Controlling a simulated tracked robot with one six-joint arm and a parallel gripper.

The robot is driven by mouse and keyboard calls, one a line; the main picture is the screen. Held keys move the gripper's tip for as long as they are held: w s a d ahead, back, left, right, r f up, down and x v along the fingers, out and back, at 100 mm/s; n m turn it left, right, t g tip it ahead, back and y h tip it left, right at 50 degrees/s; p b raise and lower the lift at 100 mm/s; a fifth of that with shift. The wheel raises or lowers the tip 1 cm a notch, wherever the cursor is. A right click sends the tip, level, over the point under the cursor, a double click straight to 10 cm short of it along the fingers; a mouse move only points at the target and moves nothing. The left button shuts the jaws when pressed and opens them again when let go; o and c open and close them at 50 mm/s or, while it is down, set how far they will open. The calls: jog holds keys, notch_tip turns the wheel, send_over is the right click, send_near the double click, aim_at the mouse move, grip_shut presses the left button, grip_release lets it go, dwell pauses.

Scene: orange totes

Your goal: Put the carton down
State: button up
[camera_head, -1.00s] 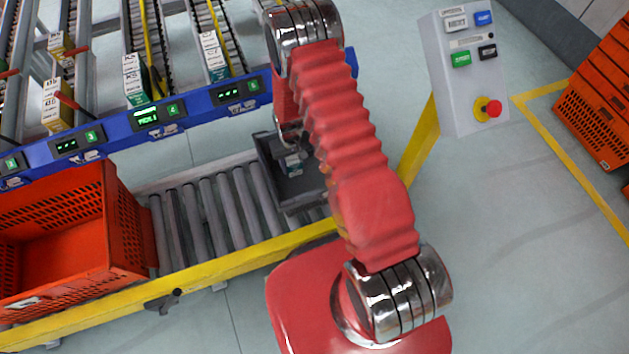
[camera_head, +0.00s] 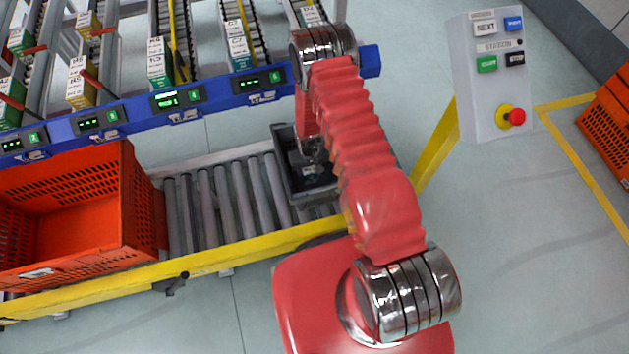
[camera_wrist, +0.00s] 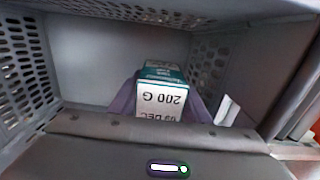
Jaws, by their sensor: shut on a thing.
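The carton (camera_wrist: 162,97) is a small teal box with a white label reading "200 G". In the wrist view it sits between the purplish fingers of my gripper (camera_wrist: 160,104), which is shut on it. Around it are the perforated walls of a dark grey tote (camera_wrist: 90,50). In the head view my gripper (camera_head: 309,160) reaches down into this tote (camera_head: 281,168), which stands at the right end of the roller conveyor. The carton is mostly hidden there by my gripper and arm. I cannot tell whether its underside touches the tote floor.
An orange tote (camera_head: 125,200), empty where I can see inside, stands on the conveyor (camera_head: 215,210) at left, with bare rollers between. A blue rail (camera_head: 130,112) with displays and carton lanes runs behind. A button box (camera_head: 492,75) stands at right, with orange totes (camera_head: 608,125) beyond.

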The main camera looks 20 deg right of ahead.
aim_at(309, 168)
jog(key=shift+f, duration=2.2)
jog(key=shift+f, duration=2.05)
jog(key=shift+f, duration=0.2)
jog(key=o, duration=1.3)
jog(key=shift+f, duration=0.1)
jog(key=shift+r, duration=6.3)
